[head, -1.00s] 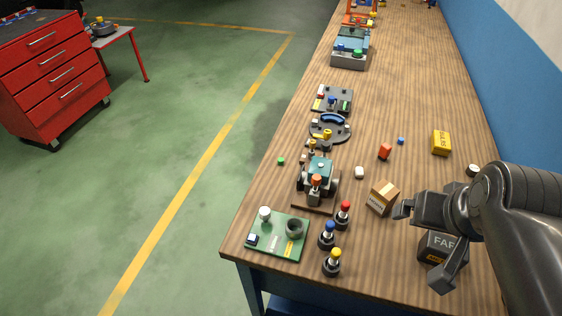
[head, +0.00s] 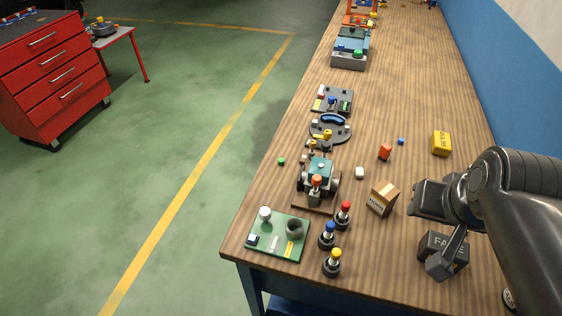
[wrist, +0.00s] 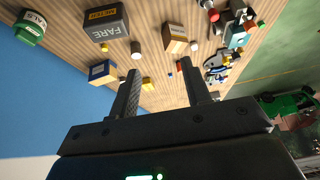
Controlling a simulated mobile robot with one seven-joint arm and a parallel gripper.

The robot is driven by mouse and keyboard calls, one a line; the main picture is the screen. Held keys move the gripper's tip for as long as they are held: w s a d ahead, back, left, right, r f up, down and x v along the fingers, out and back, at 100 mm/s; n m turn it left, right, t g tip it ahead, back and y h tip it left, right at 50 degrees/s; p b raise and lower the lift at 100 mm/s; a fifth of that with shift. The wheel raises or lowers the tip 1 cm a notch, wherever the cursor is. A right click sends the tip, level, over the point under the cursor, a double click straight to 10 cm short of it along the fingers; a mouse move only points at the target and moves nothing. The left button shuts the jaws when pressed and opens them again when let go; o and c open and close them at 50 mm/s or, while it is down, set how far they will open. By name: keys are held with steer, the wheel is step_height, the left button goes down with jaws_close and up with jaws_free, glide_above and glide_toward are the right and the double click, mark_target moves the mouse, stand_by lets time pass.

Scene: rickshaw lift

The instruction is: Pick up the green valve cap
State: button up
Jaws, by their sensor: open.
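A small green cap (head: 281,161) lies near the bench's left edge, beside the small rickshaw model (head: 319,172), in the head view. It looks like the green valve cap, but it is too small to show detail.
A cardboard box (head: 383,198) and a dark box (head: 443,250) are close to my gripper. Posts with red (head: 344,209), blue (head: 329,228) and yellow (head: 335,255) tops stand near the green board (head: 291,249). A yellow box (head: 441,143) is farther back. The bench's middle has bare patches.

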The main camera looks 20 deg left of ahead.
steer(key=w+a+r+m+g, duration=0.2)
steer(key=w+a, duration=0.4)
steer(key=w, duration=0.5)
steer(key=m+g, duration=0.3)
steer(key=m, duration=0.4)
glide_above(281, 160)
step_height(281, 160, down, 17)
steer(key=f, duration=0.5)
steer(key=shift+d, duration=0.2)
step_height(281, 160, down, 6)
steer(key=shift+w+a+r, duration=0.1)
steer(key=shift+a+r, duration=0.05)
steer(key=shift+r, duration=0.1)
steer(key=c, duration=0.9)
